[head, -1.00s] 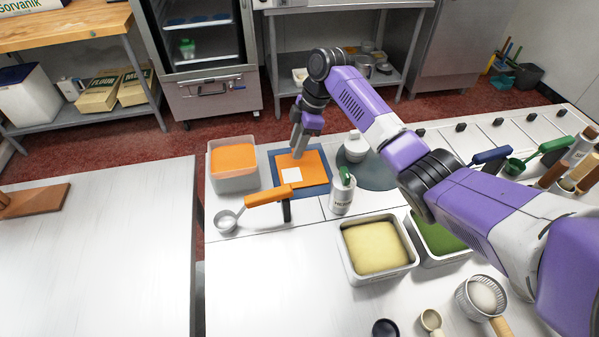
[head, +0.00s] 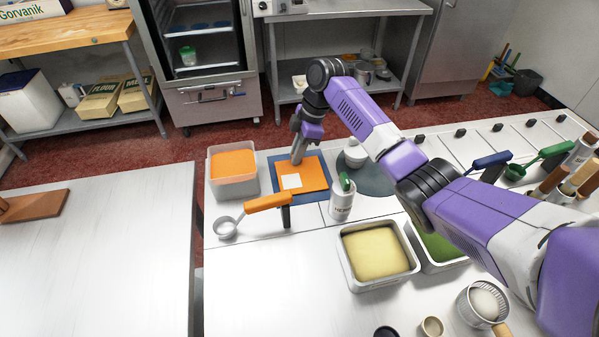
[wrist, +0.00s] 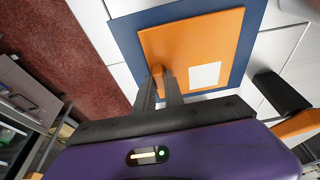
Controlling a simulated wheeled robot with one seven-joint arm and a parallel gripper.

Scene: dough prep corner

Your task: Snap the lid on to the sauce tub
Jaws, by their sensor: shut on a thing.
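The lid (head: 312,172) is a flat orange square with a white label patch. It lies at or just above a dark blue mat (head: 321,197); I cannot tell if it touches. My gripper (head: 297,161) points down at the lid's far left part, shut on its small orange grip. In the wrist view, my gripper's fingers (wrist: 164,80) close at this grip near the edge of the lid (wrist: 212,42). The sauce tub (head: 235,189) is a grey square container filled with orange, upright and open, just left of the mat.
An orange-handled ladle (head: 267,202) lies in front of the mat. A white canister (head: 342,205) stands to its right, with a white jar (head: 355,154) behind on a round grey-green mat (head: 381,182). A tray of yellow dough (head: 375,250) is nearer. The left counter (head: 95,250) is mostly clear.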

